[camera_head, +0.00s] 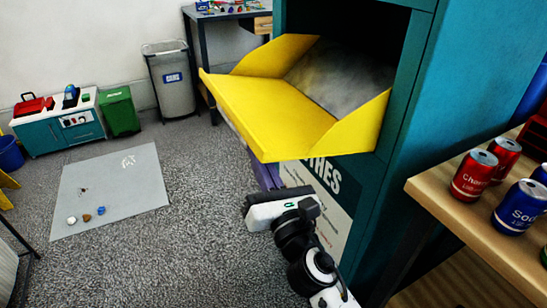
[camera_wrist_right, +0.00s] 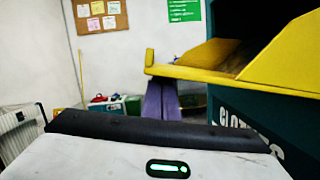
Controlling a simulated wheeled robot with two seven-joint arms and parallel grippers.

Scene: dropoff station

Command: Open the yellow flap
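The yellow flap (camera_head: 275,105) is on the front of a teal clothes bin (camera_head: 440,100). It is tilted out and down, with its side panels spread and the grey inner chute showing. My right gripper (camera_head: 279,196) is below the flap's front edge, in front of the bin's lettered label, and appears apart from the flap. In the right wrist view the flap (camera_wrist_right: 195,75) is at the upper right, beyond the dark front bar of my gripper (camera_wrist_right: 155,130). Its finger opening cannot be made out. My left gripper is not in view.
A wooden shelf (camera_head: 470,225) with several cans stands at the right, close to the bin. A grey mat (camera_head: 110,190) with small items lies on the left floor. Carpet between mat and bin is clear.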

